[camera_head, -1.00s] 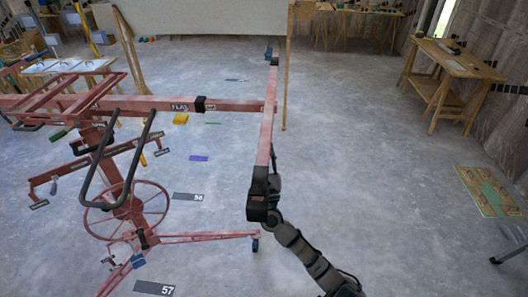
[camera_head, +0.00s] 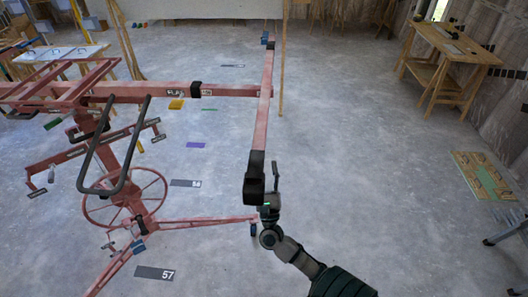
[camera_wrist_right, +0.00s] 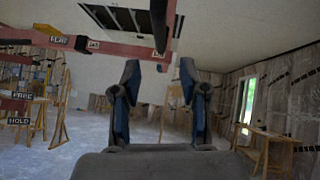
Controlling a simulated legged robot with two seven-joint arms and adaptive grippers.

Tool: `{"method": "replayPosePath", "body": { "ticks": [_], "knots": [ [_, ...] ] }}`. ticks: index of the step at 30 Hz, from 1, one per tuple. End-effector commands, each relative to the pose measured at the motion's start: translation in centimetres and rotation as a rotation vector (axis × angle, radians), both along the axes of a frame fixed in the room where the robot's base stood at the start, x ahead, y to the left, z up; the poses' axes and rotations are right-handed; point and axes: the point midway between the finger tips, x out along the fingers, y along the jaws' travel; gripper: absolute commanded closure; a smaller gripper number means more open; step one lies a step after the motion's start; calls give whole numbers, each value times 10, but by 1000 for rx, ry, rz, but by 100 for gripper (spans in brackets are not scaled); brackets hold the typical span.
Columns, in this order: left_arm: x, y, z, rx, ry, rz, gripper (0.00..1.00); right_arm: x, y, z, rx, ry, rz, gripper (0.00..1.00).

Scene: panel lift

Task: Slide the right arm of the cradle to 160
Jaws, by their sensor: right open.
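The red panel lift's right cradle arm (camera_head: 230,91) runs right from the lift, with a black collar (camera_head: 196,90) and small labels on it. The number there is too small to read. A red crossbar (camera_head: 263,110) joins its outer end and carries a black end piece (camera_head: 254,180) at the near side. My right gripper (camera_head: 268,200) is just beside and below that end piece; contact cannot be told. In the wrist view, its two fingers (camera_wrist_right: 160,85) are apart with nothing between them, and the crossbar's black end (camera_wrist_right: 161,20) is above them. My left gripper is not in view.
The lift's handwheel (camera_head: 124,197) and red legs (camera_head: 195,221) stand at left. A wooden post (camera_head: 283,60) rises behind the crossbar. A workbench (camera_head: 448,55) stands at the far right. The floor between is mostly clear.

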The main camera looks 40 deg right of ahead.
Motion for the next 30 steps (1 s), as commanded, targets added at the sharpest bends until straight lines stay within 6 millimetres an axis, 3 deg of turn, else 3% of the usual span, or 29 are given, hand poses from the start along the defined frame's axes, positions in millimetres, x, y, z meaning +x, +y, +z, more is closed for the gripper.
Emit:
{"method": "replayPosePath", "body": {
  "ticks": [6,23,26,29,30],
  "knots": [
    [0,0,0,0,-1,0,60,-9,7,-11,-1,-1,0,57],
    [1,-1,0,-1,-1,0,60,-8,7,-12,-4,4,-1,57],
    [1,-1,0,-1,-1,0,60,0,10,-28,-48,68,-27,57],
    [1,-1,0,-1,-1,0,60,21,17,-72,-175,237,-84,57],
    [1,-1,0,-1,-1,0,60,31,22,-98,-249,330,-110,57]
  ]
}}
